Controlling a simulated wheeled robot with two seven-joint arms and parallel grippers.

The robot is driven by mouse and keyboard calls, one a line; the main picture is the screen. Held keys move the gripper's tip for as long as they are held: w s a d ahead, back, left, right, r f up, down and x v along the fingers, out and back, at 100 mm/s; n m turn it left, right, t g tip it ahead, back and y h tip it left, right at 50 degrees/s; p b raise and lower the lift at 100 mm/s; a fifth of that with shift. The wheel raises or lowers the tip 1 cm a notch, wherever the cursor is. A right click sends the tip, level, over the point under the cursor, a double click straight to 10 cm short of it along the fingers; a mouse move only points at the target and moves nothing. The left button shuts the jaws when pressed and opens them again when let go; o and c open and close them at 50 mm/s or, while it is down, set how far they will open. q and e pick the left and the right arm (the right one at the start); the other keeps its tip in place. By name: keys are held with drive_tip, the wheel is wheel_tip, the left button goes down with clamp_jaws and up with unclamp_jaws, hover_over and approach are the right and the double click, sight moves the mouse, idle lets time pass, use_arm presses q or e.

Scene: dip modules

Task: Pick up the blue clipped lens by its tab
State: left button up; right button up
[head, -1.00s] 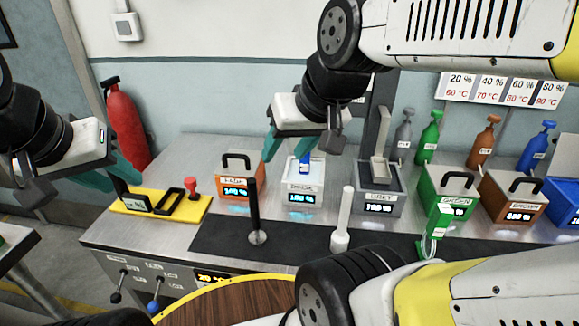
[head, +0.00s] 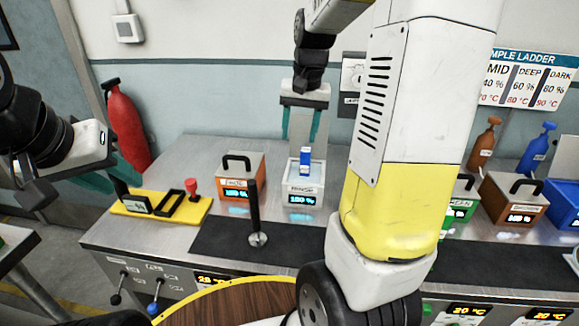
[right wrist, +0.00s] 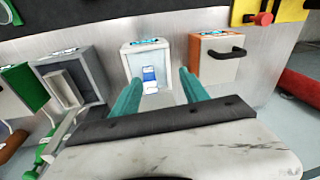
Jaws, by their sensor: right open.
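The blue clipped lens (head: 306,155) stands upright in the white rinse module (head: 301,189), with its blue tab above the opening. It also shows in the right wrist view (right wrist: 150,73), blue with a white label. Its lower part is hidden in the module. My right gripper (head: 301,138) is open, with its teal fingers pointing down above and around the tab. In the right wrist view, the fingers (right wrist: 161,76) are apart, with the lens between their tips, nearer the left one. It is not gripped. My left gripper (head: 108,174) is open and empty at the far left.
The orange module (head: 238,184) stands close left of the rinse module. The grey module (right wrist: 84,75) stands beside it on the other side. A black upright post (head: 254,205) stands in front. My right arm hides the middle of the bench.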

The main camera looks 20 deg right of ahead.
drive_tip(key=m+g, duration=0.1)
drive_tip(key=g, duration=0.1)
hover_over(306, 163)
drive_tip(key=w, duration=0.2)
drive_tip(key=shift+h, duration=0.4)
wheel_tip(306, 163, down, 6)
drive_tip(key=shift+w+d+r, duration=0.1)
drive_tip(key=shift+d+r, duration=0.05)
drive_tip(key=shift+r, duration=0.05)
drive_tip(key=f, duration=0.8)
drive_tip(key=shift+s+d, duration=0.15)
drive_tip(key=shift+s, duration=0.05)
drive_tip(key=shift+r, duration=0.1)
clamp_jaws()
